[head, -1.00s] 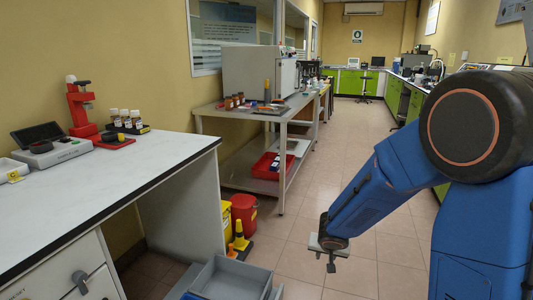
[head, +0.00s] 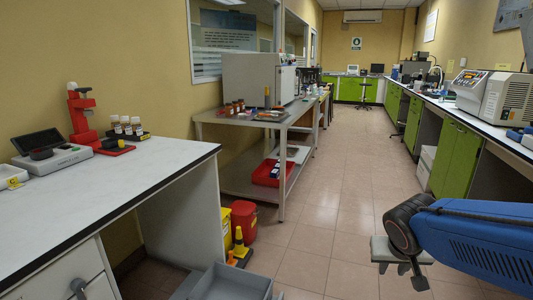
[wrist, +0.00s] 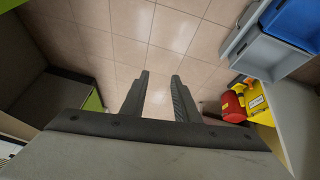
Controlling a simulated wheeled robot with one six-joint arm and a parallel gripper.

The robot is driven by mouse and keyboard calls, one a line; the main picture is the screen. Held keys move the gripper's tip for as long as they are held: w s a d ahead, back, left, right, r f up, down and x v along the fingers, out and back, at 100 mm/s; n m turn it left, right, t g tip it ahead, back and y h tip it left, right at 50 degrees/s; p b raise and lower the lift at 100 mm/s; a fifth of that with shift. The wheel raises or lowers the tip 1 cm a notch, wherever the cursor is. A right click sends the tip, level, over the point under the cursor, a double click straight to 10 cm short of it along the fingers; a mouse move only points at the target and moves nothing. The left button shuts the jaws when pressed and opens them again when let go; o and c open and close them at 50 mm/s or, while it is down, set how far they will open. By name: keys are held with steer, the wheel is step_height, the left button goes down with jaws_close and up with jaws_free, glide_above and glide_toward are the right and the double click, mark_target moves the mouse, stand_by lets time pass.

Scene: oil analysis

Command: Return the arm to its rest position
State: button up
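My blue arm (head: 480,245) lies low at the right edge of the head view, folded, with its dark wrist joint toward the left. My gripper (head: 418,283) hangs below that joint, pointing down over the tiled floor. In the wrist view my gripper (wrist: 160,75) shows two dark fingers set apart, with only floor tiles between them. It is open and empty and touches nothing that I can see.
A white bench (head: 110,185) stands at the left, with a grey bin (head: 232,284) and a red bucket (head: 243,218) near it. Green cabinets (head: 455,155) line the right. The middle aisle floor (head: 335,215) is clear.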

steer(key=s+a+r+n+y, duration=0.1)
steer(key=s, duration=0.6)
steer(key=s+a+r+n+y, duration=0.1)
steer(key=s+a+r, duration=0.1)
steer(key=s, duration=0.5)
steer(key=shift+a+n+y, duration=0.25)
steer(key=shift+n+y, duration=0.05)
steer(key=shift+y, duration=0.1)
steer(key=shift+a, duration=0.1)
stand_by(0.5)
